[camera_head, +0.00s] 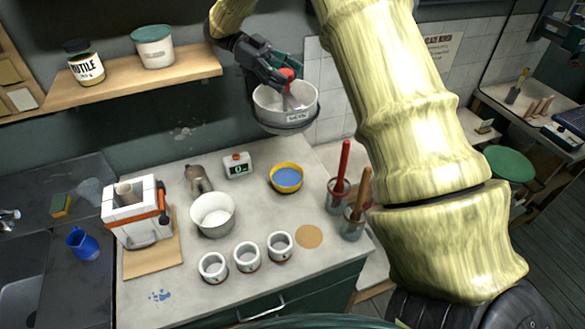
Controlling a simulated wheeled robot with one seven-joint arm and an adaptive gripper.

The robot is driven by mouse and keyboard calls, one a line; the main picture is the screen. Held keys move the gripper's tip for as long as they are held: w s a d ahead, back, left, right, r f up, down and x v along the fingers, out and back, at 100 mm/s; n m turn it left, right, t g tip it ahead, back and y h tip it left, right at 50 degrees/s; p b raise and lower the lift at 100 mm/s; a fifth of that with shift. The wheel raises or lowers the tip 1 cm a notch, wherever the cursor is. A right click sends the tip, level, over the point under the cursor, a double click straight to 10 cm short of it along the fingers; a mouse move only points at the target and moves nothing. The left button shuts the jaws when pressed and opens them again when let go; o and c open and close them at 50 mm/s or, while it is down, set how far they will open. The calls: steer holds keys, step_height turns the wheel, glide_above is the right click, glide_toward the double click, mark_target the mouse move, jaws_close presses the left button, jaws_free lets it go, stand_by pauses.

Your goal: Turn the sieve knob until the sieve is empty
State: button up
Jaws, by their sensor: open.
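The sieve (287,115) is a white round vessel with a label, mounted on the wall above the worktop. Its red knob (288,74) sits at the top centre. My gripper (281,77) is at the knob, its dark fingers close around or beside it; contact cannot be told. The jaws are open. Some white stuff shows inside the sieve below the knob, but how much is there is unclear. My arm comes down from the top and covers part of the right side.
On the worktop (200,285) stand a white bowl (213,215), a small scale (237,166), a yellow-rimmed blue bowl (286,178), several white cups (247,257) and tool jars (338,197). A shelf (130,88) with two containers is at upper left.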

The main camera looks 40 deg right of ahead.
steer(key=n+t+h+b, duration=0.1)
steer(key=n+t+h, duration=0.2)
steer(key=n+h, duration=0.1)
steer(key=shift+n+t, duration=0.3)
steer(key=shift+n, duration=0.1)
steer(key=n+t+h, duration=0.2)
steer(key=n+t, duration=0.1)
steer(key=shift+n+t+h, duration=0.3)
steer(key=n+t, duration=0.4)
steer(key=t, duration=0.1)
steer(key=shift+h+p, duration=0.4)
steer(key=n+t+y, duration=0.1)
steer(key=n+t, duration=0.3)
steer(key=shift+n+t, duration=0.3)
steer(key=shift+t, duration=0.1)
steer(key=shift+n+t+y+b, duration=0.3)
steer(key=shift+n+t+y, duration=0.8)
steer(key=shift+n+t, duration=0.8)
steer(key=shift+n+t+y, duration=0.4)
steer(key=shift+n, duration=0.1)
steer(key=shift+d+n+t+y+b, duration=0.1)
steer(key=shift+n+t+y+b, duration=0.7)
steer(key=shift+n+t+y, duration=0.95)
steer(key=shift+n+y, duration=0.85)
steer(key=shift+y, duration=0.1)
